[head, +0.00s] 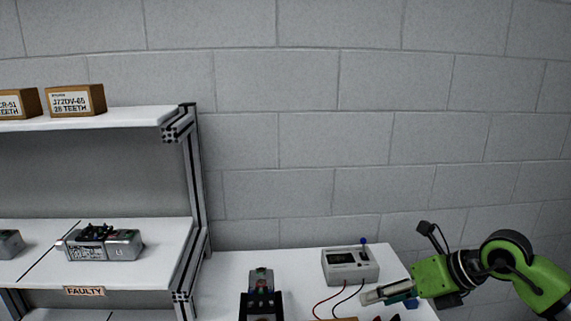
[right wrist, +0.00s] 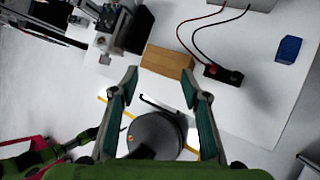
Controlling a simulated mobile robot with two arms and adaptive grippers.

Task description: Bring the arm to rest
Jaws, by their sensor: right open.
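My right gripper (head: 372,297) is at the lower right of the head view, on a green and black arm that comes in from the right edge. In the right wrist view my right gripper (right wrist: 160,84) has its two teal-lined fingers spread apart, with nothing between their tips. A wooden block (right wrist: 168,61) lies on the white table beyond the fingertips; I cannot tell the height between them.
A meter box (head: 350,264) with red and black leads stands on the white table (head: 225,275). A shelf (head: 150,116) at left holds boxes and a servo unit (head: 104,243) above a FAULTY label. A blue block (right wrist: 289,49) lies at right. A grey wall stands behind.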

